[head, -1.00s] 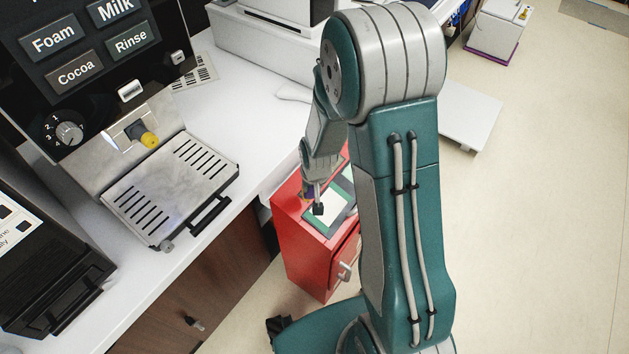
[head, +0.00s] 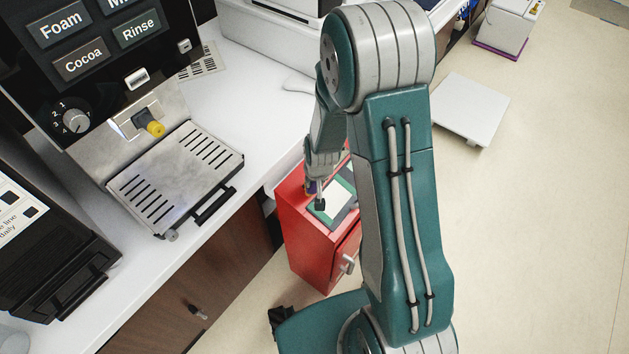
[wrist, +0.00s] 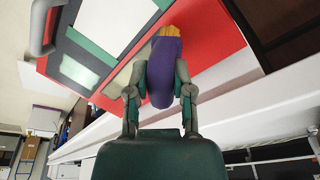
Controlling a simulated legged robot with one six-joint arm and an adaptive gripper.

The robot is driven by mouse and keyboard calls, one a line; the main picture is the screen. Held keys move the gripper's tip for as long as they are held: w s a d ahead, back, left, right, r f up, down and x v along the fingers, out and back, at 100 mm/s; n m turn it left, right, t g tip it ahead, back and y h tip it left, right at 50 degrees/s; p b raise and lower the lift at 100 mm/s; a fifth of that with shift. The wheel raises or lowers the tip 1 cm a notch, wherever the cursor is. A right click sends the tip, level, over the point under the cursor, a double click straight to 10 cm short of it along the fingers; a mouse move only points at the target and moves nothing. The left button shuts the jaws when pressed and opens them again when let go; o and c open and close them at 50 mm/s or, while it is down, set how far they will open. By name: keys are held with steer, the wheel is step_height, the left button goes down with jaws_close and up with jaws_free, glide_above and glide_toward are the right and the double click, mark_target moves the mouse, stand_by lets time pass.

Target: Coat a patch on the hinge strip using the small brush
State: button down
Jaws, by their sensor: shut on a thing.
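My gripper (wrist: 158,92) is shut on the small brush (wrist: 163,72), which has a thick purple handle and orange-yellow bristles at its far end. In the wrist view the bristles lie over the red top of a cabinet (wrist: 207,28); I cannot tell whether they touch it. Beside the brush is a grey-green strip (wrist: 122,82), perhaps the hinge strip, running along white panels with green borders (wrist: 80,73). In the head view my gripper (head: 315,192) is low over the red cabinet (head: 305,245), and the brush is mostly hidden.
A white counter (head: 250,115) holds a coffee machine with a slotted drip tray (head: 180,175), left of the cabinet. The cabinet has a metal door handle (head: 347,264). A low white platform (head: 470,110) stands on the floor at right. Open floor lies beyond my arm.

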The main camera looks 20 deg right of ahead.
steer(key=shift+w+a+f, duration=0.1)
steer(key=shift+w+f, duration=0.1)
steer(key=shift+f, duration=0.4)
stand_by(0.3)
steer(key=shift+w+d, duration=0.7)
steer(key=shift+d, duration=0.35)
steer(key=shift+w+d, duration=0.75)
steer(key=shift+d, duration=0.3)
steer(key=shift+w+d, duration=0.1)
steer(key=shift+w+d, duration=0.7)
steer(key=shift+d, duration=0.25)
steer(key=shift+w+d, duration=0.75)
steer(key=shift+d, duration=0.3)
